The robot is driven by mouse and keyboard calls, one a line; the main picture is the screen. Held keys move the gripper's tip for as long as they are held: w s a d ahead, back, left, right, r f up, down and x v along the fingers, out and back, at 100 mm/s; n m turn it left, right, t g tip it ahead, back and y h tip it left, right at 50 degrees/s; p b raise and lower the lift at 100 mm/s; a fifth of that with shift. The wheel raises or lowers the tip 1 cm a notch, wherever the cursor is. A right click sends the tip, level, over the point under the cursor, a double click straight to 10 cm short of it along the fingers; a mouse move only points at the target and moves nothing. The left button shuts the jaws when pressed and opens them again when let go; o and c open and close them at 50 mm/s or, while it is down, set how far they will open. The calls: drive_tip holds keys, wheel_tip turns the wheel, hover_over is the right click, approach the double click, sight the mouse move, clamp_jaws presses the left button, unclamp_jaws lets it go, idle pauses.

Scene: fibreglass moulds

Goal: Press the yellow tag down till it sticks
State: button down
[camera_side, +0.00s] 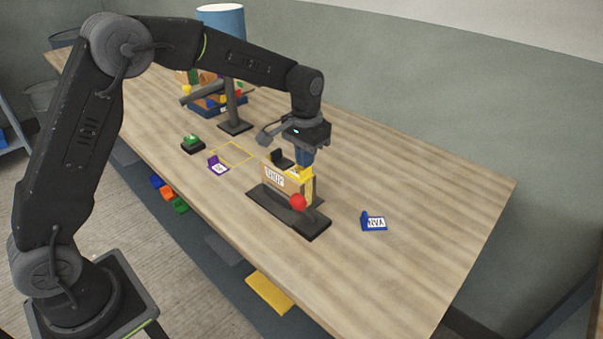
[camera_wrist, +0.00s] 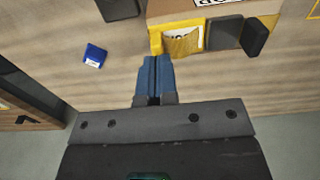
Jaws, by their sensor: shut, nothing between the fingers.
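The yellow tag (camera_wrist: 183,40) has a white printed face and lies at the yellow edge of a brown box (camera_wrist: 213,12) in the wrist view. In the side view the yellow tag (camera_side: 300,172) shows on top of the box (camera_side: 274,177), partly hidden by my gripper. The box stands on a black fixture (camera_side: 268,200) with a red knob (camera_side: 298,201). My gripper (camera_side: 304,162) points down over the tag, its blue fingers shut and empty. In the wrist view my gripper's fingertips (camera_wrist: 153,60) appear beside the tag's lower left corner. I cannot tell whether they touch it.
A blue tag (camera_side: 374,223) lies right of the fixture. A purple tag (camera_side: 218,166), a yellow outlined square (camera_side: 232,153) and a green button (camera_side: 192,142) are to its left. A black stand (camera_side: 235,126) and a blue crate (camera_side: 222,108) are behind.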

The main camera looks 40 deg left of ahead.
drive_tip(key=shift+f, duration=0.5)
idle(0.4)
drive_tip(key=shift+r, duration=0.1)
drive_tip(key=shift+r, duration=3.5)
drive_tip(key=shift+s+r, duration=0.15)
drive_tip(key=s+r+t, duration=0.2)
drive_tip(key=s+r, duration=0.2)
drive_tip(key=s, duration=0.6)
drive_tip(key=s+r+t, duration=0.2)
drive_tip(key=s+r, duration=0.3)
drive_tip(key=s, duration=0.5)
drive_tip(key=s+a+f+t, duration=0.1)
drive_tip(key=s+f, duration=0.2)
drive_tip(key=s, duration=0.5)
drive_tip(key=shift+s+f+t, duration=0.3)
drive_tip(key=shift+s, duration=0.1)
